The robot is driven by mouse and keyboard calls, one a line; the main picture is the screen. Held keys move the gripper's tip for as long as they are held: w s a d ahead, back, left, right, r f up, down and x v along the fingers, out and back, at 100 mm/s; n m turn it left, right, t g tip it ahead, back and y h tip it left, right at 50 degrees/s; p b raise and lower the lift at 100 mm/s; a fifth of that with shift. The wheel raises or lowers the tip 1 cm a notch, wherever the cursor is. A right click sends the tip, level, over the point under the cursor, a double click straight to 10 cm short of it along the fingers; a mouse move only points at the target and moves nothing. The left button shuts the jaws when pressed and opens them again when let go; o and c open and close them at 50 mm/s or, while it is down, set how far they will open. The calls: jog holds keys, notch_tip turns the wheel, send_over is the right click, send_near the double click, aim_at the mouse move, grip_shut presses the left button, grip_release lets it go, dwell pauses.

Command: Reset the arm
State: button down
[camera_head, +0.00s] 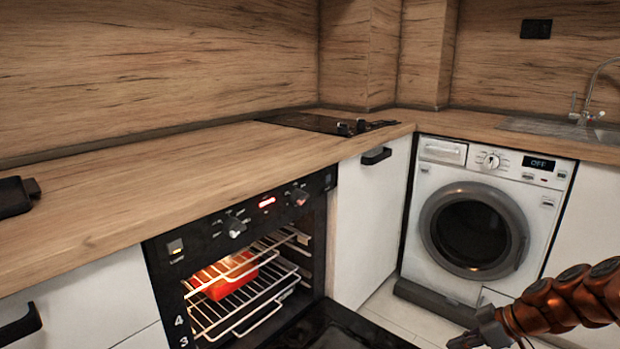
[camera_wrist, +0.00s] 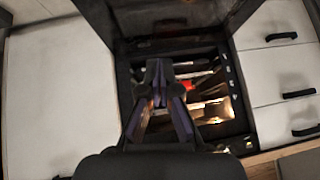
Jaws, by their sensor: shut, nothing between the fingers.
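My arm reaches in from the right in the head view, and my gripper (camera_head: 478,340) is at the lower right edge, partly cut off by the frame. It is in front of the washing machine and to the right of the open oven door (camera_head: 345,325). In the wrist view my gripper (camera_wrist: 160,97) points toward the oven, its dark fingers shut with nothing held. The lit oven (camera_head: 158,250) stands open. A red dish (camera_head: 225,277) sits inside on a wire rack (camera_head: 262,285), apart from the gripper.
The oven door is lowered into the floor space in front. A wooden countertop (camera_head: 120,195) runs above the oven, with a black hob (camera_head: 320,124) on it. A washing machine (camera_head: 470,222) stands in the corner. A sink (camera_head: 560,128) is at the far right.

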jog(key=s+a+r+m+g+h+p, duration=0.1)
jog(key=s+a+r+p, duration=0.4)
jog(key=r, duration=0.3)
jog(key=s+a+r+g+p, duration=0.2)
jog(key=a+r+p, duration=0.3)
jog(key=a+r, duration=0.25)
jog(key=s+a+r+m+g+h+p, duration=0.1)
jog(key=s+a+r+p, duration=0.35)
jog(key=r, duration=0.45)
jog(key=s+a+r+m+g+h+p, duration=0.1)
jog(key=s+r+m+h+p, duration=0.3)
jog(key=s+r+p, duration=1.2)
jog(key=s+m+g+p, duration=0.1)
jog(key=m, duration=0.2)
jog(key=shift+a+r+h+p, duration=0.25)
jog(key=shift+r+h+p, duration=0.05)
jog(key=shift+r, duration=0.1)
